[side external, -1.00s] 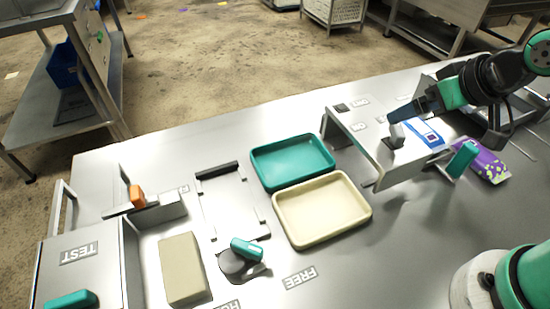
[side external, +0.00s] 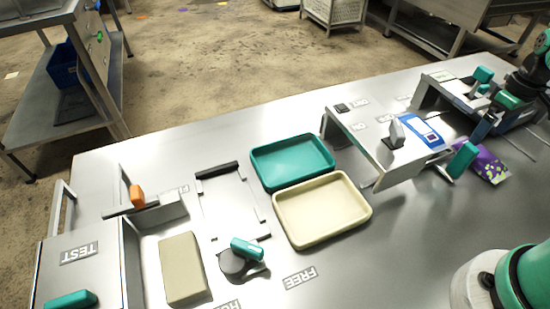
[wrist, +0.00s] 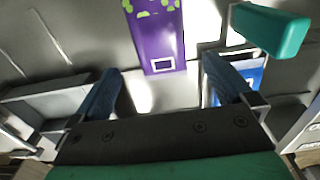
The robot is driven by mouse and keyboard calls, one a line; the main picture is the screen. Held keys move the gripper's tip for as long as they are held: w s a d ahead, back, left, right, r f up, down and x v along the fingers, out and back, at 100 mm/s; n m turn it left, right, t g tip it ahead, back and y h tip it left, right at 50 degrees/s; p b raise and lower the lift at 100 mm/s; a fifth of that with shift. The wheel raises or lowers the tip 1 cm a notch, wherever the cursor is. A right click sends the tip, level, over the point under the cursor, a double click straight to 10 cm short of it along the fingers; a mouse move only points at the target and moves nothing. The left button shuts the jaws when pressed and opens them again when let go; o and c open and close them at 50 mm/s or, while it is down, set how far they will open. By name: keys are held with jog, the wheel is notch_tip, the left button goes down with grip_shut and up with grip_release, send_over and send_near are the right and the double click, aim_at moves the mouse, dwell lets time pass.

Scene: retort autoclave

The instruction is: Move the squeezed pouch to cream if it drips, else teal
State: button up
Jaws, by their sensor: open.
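A purple pouch with yellow-green spots (side external: 492,164) lies flat on the steel table at the right, beside a teal lever handle (side external: 462,160). It also shows in the wrist view (wrist: 160,40), beyond and between my fingers. My gripper (wrist: 163,82) is open with blue fingers and nothing between them; it is above the table, apart from the pouch. In the side view it is at the right edge, partly hidden. The teal tray (side external: 258,172) and the cream tray (side external: 283,222) are empty, side by side mid-table. I see no drip on the pouch.
A box marked TEST (side external: 78,253), a beige block (side external: 184,268) and a teal-handled clamp (side external: 246,250) are at left.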

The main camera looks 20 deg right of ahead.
aim_at(480, 146)
jog(key=shift+f, duration=2.55)
jog(key=c, duration=1.3)
jog(key=shift+r, duration=0.2)
